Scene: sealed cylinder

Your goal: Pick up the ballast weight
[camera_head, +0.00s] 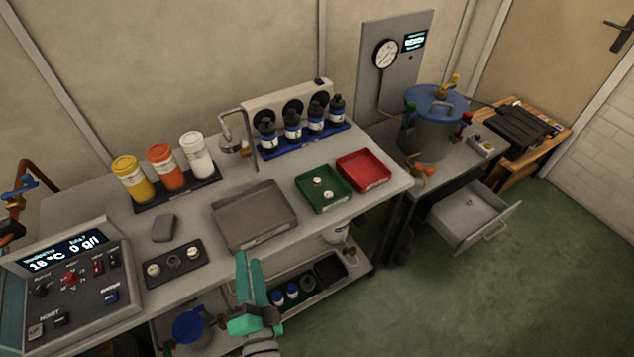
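No object is clearly marked as the ballast weight. A small plain grey block (163,228) lies on the bench top at the left and may be it. Small round metal pieces also sit in a dark holder (188,277) in front of the block, and small pale round pieces lie in the green tray (328,203). My teal gripper (243,262) is in front of the bench's front edge, right of the block and the holder. It appears apart from all of these. Its fingers overlap in this view, so their opening is hidden.
A grey tray (274,238) and a red tray (378,183) sit on the bench. Jars (165,167) and dark bottles (315,118) stand behind. A control box (70,285) fills the left end. At right, a drawer (487,236) hangs open below a blue-lidded vessel (430,135). The green floor is clear.

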